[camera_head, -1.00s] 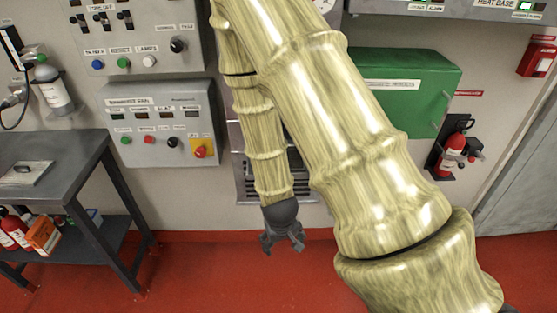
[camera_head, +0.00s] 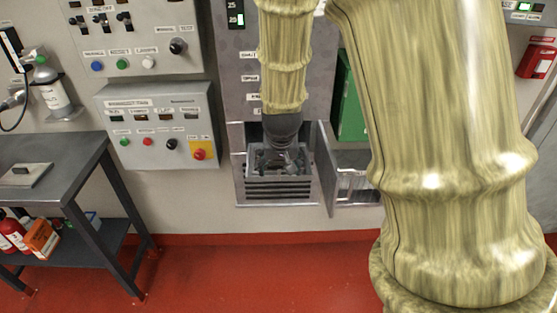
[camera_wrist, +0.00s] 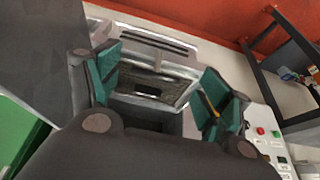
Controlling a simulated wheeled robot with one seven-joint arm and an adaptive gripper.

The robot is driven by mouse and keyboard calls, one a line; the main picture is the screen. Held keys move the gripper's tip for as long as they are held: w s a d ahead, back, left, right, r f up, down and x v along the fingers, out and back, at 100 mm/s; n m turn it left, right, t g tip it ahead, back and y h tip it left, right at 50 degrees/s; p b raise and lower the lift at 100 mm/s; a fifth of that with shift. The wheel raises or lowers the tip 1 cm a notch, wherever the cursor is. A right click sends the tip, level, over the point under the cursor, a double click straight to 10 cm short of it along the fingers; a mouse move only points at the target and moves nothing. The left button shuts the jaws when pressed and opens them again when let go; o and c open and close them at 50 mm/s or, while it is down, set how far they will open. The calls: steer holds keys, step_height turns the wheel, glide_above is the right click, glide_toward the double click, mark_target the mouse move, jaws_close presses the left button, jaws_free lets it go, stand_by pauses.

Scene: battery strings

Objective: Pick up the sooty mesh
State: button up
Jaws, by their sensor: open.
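A dark, dirty-looking mesh panel (camera_wrist: 135,78) lies in a pale frame between my fingers in the wrist view. It has a small black slot or grip on it; I cannot tell which. I take it for the sooty mesh. My gripper (camera_wrist: 158,75) is open, with one teal-padded finger on each side of the panel. Contact cannot be made out. In the head view my gripper (camera_head: 284,163) points down into an open grey compartment (camera_head: 278,196) low in a wall cabinet, and it hides most of the mesh there.
An open grey door (camera_head: 326,172) stands out just right of the compartment. A green box (camera_head: 350,105) is behind it. The red floor (camera_head: 230,275) in front is clear.

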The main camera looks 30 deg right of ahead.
steer(key=w+d, duration=0.1)
steer(key=w, duration=0.2)
steer(key=w+d+p, duration=0.1)
steer(key=w+d, duration=0.1)
steer(key=w+d+p, duration=0.1)
steer(key=w+d, duration=0.1)
steer(key=w, duration=0.1)
steer(key=shift+w+d, duration=0.2)
steer(key=shift+w, duration=0.1)
steer(key=shift+p+x, duration=0.75)
steer(key=shift+x, duration=1.85)
steer(key=shift+c, duration=0.2)
steer(key=c, duration=1.4)
